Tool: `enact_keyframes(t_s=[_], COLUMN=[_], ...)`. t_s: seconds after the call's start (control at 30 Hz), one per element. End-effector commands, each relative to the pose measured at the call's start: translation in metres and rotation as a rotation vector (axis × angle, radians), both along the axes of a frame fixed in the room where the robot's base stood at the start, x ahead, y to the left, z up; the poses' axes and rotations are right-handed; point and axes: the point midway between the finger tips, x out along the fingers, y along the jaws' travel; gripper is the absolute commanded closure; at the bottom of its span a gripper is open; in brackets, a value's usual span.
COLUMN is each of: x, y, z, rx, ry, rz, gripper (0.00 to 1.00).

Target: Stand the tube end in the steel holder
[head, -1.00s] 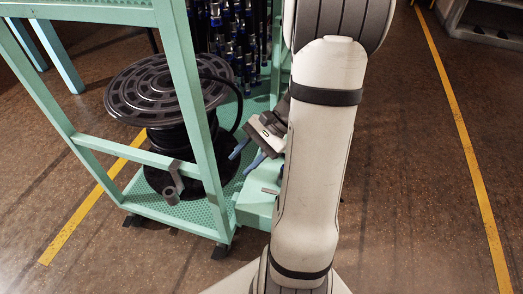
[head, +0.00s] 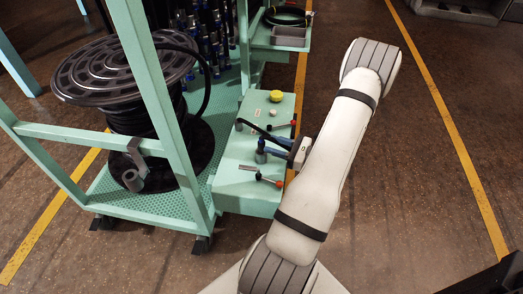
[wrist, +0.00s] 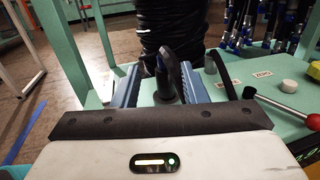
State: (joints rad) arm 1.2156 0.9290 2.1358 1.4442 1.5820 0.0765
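My gripper (wrist: 158,88) is low over the green bench, its two blue fingers apart. It also shows in the head view (head: 272,148), partly hidden by my wrist. A dark upright tube end (wrist: 162,76) stands between the fingers, with a gap visible on each side. Its foot sits in or on a dark round base (wrist: 166,98); I cannot tell which. A black hose loop (wrist: 222,72) curves just right of the right finger. A small grey cup-like holder (head: 133,181) is clamped to the green frame; it appears empty.
The black hose reel (head: 122,68) stands inside the green frame (head: 160,95). On the bench (head: 232,185) are red-knobbed levers (head: 277,183), a yellow knob (head: 277,96) and labels. Several hanging blue-banded hoses (head: 210,40) are behind. Floor right of my arm is open.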

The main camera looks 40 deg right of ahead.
Motion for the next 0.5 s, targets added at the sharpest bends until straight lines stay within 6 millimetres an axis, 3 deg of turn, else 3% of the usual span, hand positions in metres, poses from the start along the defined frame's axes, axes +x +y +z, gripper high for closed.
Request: enact_keyframes(t_s=[0.3,0.5], x=[0.042,0.047], y=[0.016,0.019], z=[-0.001,0.001], rx=[-0.002,-0.001], ry=[0.001,0.002], rz=[0.004,0.0], gripper=[0.61,0.61])
